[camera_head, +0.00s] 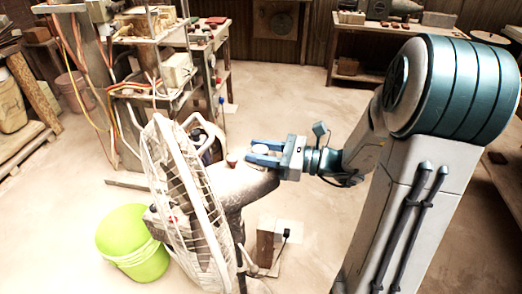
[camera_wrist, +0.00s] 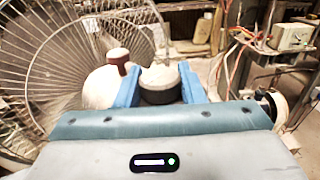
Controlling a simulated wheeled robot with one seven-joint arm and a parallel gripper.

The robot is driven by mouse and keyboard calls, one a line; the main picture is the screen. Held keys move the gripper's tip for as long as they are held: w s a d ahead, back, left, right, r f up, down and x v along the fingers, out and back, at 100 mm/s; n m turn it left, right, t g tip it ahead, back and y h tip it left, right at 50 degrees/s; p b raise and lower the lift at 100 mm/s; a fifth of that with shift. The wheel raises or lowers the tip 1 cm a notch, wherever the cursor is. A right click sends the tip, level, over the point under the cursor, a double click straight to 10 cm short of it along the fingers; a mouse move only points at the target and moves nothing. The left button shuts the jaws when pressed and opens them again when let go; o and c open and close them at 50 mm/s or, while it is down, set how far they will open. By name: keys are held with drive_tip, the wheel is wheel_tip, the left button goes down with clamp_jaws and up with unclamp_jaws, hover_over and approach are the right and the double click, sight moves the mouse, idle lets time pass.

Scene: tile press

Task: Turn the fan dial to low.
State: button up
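The white caged fan (camera_head: 185,200) stands left of centre in the head view, its pale motor housing (camera_head: 240,185) behind the cage. A round dark dial with a pale top (camera_wrist: 160,84) sits behind the housing in the wrist view. My gripper (camera_wrist: 159,70) is open, with one blue finger on each side of this dial. Whether either finger touches it I cannot tell. In the head view my gripper (camera_head: 250,153) reaches in from the right over the housing. A small brown knob (camera_wrist: 118,58) stands on the housing, left of my fingers. The dial's setting marks cannot be made out.
A lime green bucket (camera_head: 135,243) stands on the floor beside the fan. A shelf rack with hoses and cables (camera_head: 165,95) is behind it. A workbench (camera_head: 395,28) stands at the back right. Open floor (camera_head: 285,95) lies between them.

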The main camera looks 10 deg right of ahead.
drive_tip(key=shift+r+n+g+p, duration=0.1)
drive_tip(key=shift+n+g+p, duration=0.25)
drive_tip(key=shift+g, duration=0.15)
drive_tip(key=n+g+p, duration=0.1)
drive_tip(key=g, duration=0.1)
drive_tip(key=n+g+y+p, duration=0.1)
drive_tip(key=n+g+p, duration=0.1)
drive_tip(key=g, duration=0.1)
drive_tip(key=shift+n+y, duration=0.25)
drive_tip(key=shift+y, duration=0.05)
drive_tip(key=shift+n+g+h+p, duration=0.25)
drive_tip(key=shift+n+g+p, duration=0.7)
drive_tip(key=shift+g, duration=0.95)
drive_tip(key=shift+n+g+h+p, duration=0.25)
drive_tip(key=shift+n+g+p, duration=0.2)
drive_tip(key=shift+n+g, duration=1.2)
drive_tip(key=shift+g, duration=0.35)
drive_tip(key=o, duration=1)
drive_tip(key=b+v, duration=0.1)
drive_tip(key=v, duration=1.2)
drive_tip(key=shift+w+d, duration=0.2)
drive_tip(key=shift+d, duration=0.15)
